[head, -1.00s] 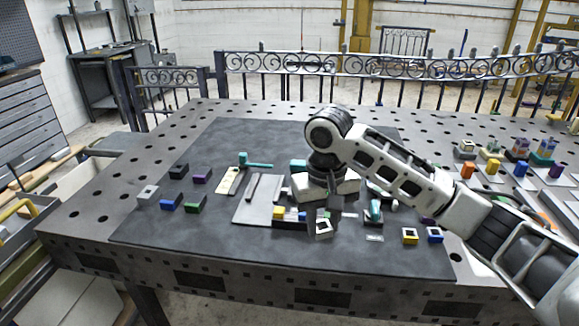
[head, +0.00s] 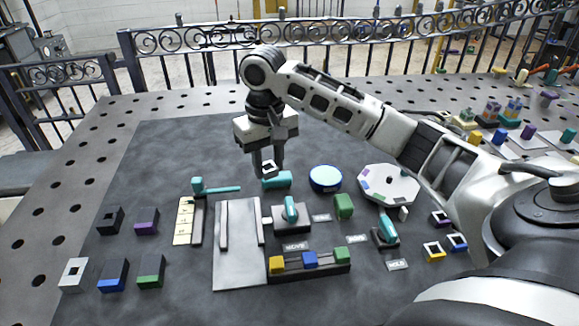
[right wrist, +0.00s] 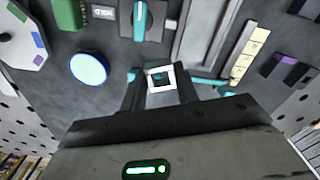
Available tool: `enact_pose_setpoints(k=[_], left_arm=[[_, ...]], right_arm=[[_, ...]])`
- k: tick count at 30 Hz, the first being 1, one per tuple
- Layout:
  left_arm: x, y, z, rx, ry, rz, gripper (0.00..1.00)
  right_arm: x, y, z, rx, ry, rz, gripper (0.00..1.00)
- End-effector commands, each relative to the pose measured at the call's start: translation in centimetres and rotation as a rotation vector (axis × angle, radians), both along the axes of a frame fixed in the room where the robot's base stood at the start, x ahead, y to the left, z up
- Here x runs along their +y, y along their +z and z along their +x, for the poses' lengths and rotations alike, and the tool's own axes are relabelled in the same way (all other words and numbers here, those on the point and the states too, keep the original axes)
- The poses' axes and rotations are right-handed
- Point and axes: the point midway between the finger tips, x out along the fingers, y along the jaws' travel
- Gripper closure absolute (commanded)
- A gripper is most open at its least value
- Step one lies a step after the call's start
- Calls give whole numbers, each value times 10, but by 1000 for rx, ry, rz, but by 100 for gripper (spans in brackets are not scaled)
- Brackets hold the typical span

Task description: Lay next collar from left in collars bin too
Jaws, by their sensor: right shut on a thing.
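My right gripper (head: 268,168) is shut on a white square collar (head: 268,169) with an open middle. It holds the collar over the far part of the dark mat, near a teal cylinder (head: 276,181). In the right wrist view the white collar (right wrist: 161,79) sits between the fingertips (right wrist: 161,84). A yellow collar (head: 433,251), a blue collar (head: 457,242) and a purple collar (head: 440,218) stand at the right of the mat. I cannot tell which thing is the collars bin. My left gripper is out of view.
A grey board with rails (head: 238,270) lies mid-mat. Close by are a row of coloured blocks (head: 309,260), a blue disc (head: 325,178) and a white octagonal plate (head: 389,185). Several dark, colour-faced blocks (head: 112,275) stand left. The mat's far left is clear.

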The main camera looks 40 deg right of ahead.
Motion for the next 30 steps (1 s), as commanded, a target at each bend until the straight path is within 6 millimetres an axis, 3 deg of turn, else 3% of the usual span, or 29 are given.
enact_pose_setpoints(k=[4,10,20,25,30], left_arm=[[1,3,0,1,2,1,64],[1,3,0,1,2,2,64],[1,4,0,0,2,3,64],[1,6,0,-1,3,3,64],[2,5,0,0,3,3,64]], right_arm=[[-40,-16,-4,2,-7,-3,94],[-68,-52,-7,3,-2,-1,94],[-89,-80,-9,3,-1,-1,94],[-87,-103,-8,1,1,0,94],[-87,-107,-7,-2,2,0,94]])
